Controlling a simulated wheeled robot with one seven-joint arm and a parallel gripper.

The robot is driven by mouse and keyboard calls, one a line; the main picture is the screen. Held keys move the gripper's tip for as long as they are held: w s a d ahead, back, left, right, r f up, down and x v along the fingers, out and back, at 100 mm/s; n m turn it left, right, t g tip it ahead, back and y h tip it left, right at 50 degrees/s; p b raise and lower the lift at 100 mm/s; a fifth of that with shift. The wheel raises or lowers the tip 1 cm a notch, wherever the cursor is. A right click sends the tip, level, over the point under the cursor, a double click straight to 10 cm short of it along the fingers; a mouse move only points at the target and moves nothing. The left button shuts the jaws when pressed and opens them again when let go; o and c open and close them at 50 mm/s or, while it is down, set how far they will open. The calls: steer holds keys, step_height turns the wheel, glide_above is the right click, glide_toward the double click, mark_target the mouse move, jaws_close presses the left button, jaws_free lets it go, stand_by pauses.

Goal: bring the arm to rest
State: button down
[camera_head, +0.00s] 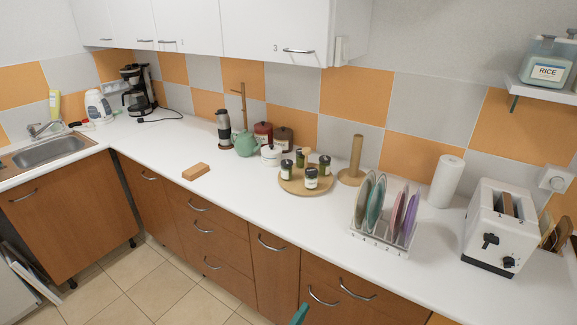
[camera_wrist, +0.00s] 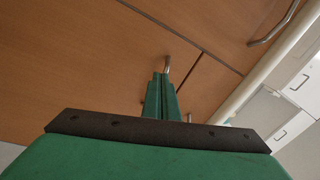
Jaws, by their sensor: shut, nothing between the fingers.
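My gripper (camera_wrist: 160,80) is green, and in the wrist view its two fingers lie together, shut and empty. Behind the fingertips are wooden cabinet fronts (camera_wrist: 70,60) with metal handles. I cannot tell from this view whether the tips touch the wood. In the head view only a small teal part of my gripper (camera_head: 300,314) shows at the bottom edge, in front of the lower cabinets and below the counter top. The rest of my arm is out of view there.
The white counter (camera_head: 235,190) runs above the cabinets. It bears a sponge-like block (camera_head: 196,171), a round tray (camera_head: 290,187) of jars, a plate rack (camera_head: 380,240) and a toaster (camera_head: 492,240). Cabinet handles (camera_head: 357,290) stick out. The tiled floor (camera_head: 150,285) at left is clear.

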steer(key=s+d+r+n+t+y, duration=0.15)
steer(key=s+n+y, duration=0.4)
steer(key=s, duration=0.85)
steer(key=s+d+r+n+t+y, duration=0.1)
steer(key=s+d+r+n+y, duration=0.15)
steer(key=s+n, duration=0.85)
steer(key=s+a+r+n+g+y, duration=0.1)
steer(key=s+a+r, duration=0.3)
steer(key=s+r, duration=0.5)
steer(key=s+a+r+n+g+y, duration=0.1)
steer(key=s+a+r, duration=0.4)
steer(key=s+r, duration=0.5)
steer(key=s+n+g, duration=0.1)
steer(key=s+n, duration=0.1)
steer(key=s, duration=0.3)
steer(key=shift+r+g+y, duration=0.25)
steer(key=shift+g+y, duration=0.1)
steer(key=shift+y, duration=0.05)
steer(key=shift+a, duration=0.1)
